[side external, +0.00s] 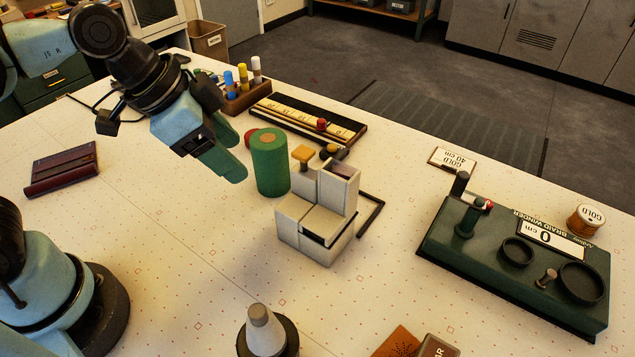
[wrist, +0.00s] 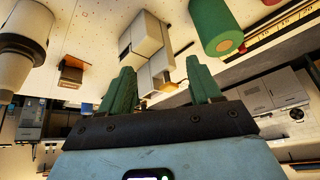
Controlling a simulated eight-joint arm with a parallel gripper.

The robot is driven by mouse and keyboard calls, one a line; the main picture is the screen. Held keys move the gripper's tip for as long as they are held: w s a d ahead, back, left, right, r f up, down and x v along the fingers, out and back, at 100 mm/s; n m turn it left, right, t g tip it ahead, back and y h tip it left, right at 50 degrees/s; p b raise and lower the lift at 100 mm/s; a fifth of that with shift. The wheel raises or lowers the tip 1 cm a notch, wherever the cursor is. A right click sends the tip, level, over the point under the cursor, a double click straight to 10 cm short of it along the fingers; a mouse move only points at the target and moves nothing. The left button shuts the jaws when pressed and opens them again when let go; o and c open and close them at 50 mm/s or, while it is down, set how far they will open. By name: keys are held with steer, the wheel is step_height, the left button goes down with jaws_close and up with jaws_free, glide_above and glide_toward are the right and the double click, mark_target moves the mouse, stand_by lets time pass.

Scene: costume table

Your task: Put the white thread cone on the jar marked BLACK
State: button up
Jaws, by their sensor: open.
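A pale grey-white thread cone (side external: 262,327) stands upright on a dark round jar or base (side external: 285,345) at the bottom edge of the side view. In the wrist view, a similar pale cone (wrist: 14,72) shows upside down at the left, against a cream body with a dark rim (wrist: 27,38). No marking reading BLACK is legible, so I cannot tell which jar bears it. My gripper (side external: 238,172) is open and empty above the table, left of the green cylinder. Its two green fingers also show apart in the wrist view (wrist: 160,68).
A green cylinder (side external: 270,168) and a stepped grey block (side external: 318,222) stand mid-table. A green braid winder (side external: 520,255) is at the right, a dark red book (side external: 62,173) at the left. A brown tile (side external: 398,343) lies at the front. The left-centre table is clear.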

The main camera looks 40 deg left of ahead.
steer(key=w+a+f+n+t+y, duration=0.2)
steer(key=a+f+n, duration=0.1)
steer(key=a+n, duration=0.4)
steer(key=a, duration=0.3)
steer(key=shift+a+f+n+t+y, duration=0.2)
steer(key=shift+a+n+t+y, duration=0.1)
steer(key=shift+a+y, duration=0.1)
